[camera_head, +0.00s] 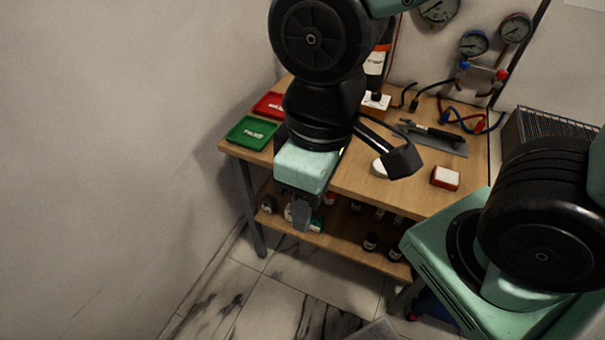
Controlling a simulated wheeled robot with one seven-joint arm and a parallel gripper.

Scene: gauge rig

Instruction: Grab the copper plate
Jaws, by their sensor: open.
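I cannot make out a copper plate in this view; my arm hides part of the wooden bench top (350,184). My gripper (301,213) points down in front of the bench's front edge, left of centre. It is open, and I see nothing held in it. The fingers overlap the lower shelf in the picture and appear apart from the bench top.
A green tray (252,133) and a red tray (269,106) lie at the bench's left end. A red and white block (445,178), a round white item (379,168) and a grey mat (446,144) with a tool lie rightward. Gauges (473,43) hang behind.

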